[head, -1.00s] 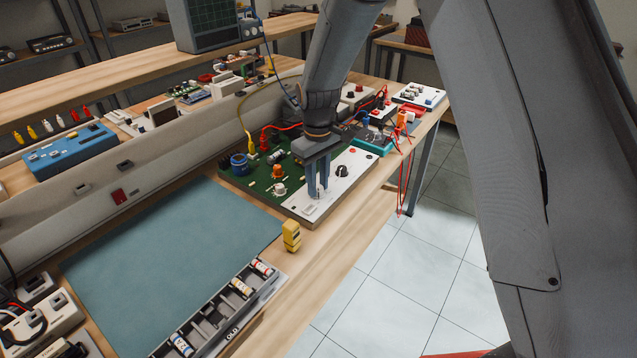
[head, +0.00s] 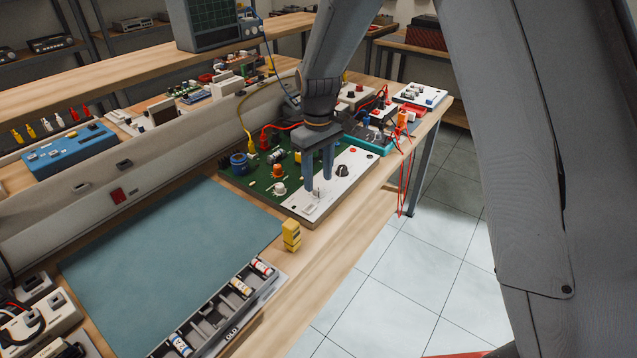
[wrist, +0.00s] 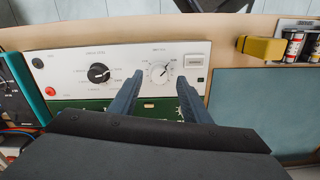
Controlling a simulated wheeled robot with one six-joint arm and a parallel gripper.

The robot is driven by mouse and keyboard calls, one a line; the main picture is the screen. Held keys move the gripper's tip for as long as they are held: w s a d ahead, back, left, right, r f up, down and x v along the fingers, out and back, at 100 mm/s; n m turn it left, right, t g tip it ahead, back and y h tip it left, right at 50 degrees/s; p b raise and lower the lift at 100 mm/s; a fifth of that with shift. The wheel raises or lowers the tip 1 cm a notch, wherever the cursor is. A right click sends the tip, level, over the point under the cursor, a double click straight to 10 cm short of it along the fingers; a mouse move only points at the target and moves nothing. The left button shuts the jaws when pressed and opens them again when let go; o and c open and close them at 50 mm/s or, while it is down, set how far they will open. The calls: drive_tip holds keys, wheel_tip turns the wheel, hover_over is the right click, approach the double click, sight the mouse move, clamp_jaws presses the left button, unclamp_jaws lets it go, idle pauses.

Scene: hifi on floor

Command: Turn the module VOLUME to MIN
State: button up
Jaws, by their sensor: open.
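The module is a green circuit board (head: 265,185) with a white front panel (head: 340,185) on the bench. The panel carries a black knob (head: 342,170) and, in the wrist view, a pale knob (wrist: 158,72) with a dial scale. The black knob (wrist: 99,73) is left of it in that view. Printed labels are too small to read surely. My gripper (head: 318,183) points down over the panel, open and empty. In the wrist view the fingertips (wrist: 160,78) lie either side of the pale knob; contact cannot be told. In the head view the fingers hide that knob.
A yellow block (head: 291,236) stands near the module's front corner. A grey battery tray (head: 222,318) and a teal mat (head: 170,260) lie toward the lower left. A red button (wrist: 50,91) and a switch (wrist: 194,62) are on the panel. Wires and a teal-edged device (head: 372,140) are beyond.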

sight(318, 188)
drive_tip(key=shift+r+b, duration=0.5)
drive_tip(key=shift+r, duration=2.2)
drive_tip(key=shift+s, duration=0.1)
drive_tip(key=s+d+f+m, duration=0.1)
drive_tip(key=s+d+m, duration=0.3)
drive_tip(key=s+d, duration=0.4)
drive_tip(key=s+d+m+t, duration=0.1)
drive_tip(key=s+d+m, duration=0.3)
drive_tip(key=s+d, duration=0.5)
drive_tip(key=s, duration=0.5)
drive_tip(key=shift+s+d+f, duration=0.25)
drive_tip(key=shift+s+f, duration=0.1)
drive_tip(key=shift+s, duration=0.05)
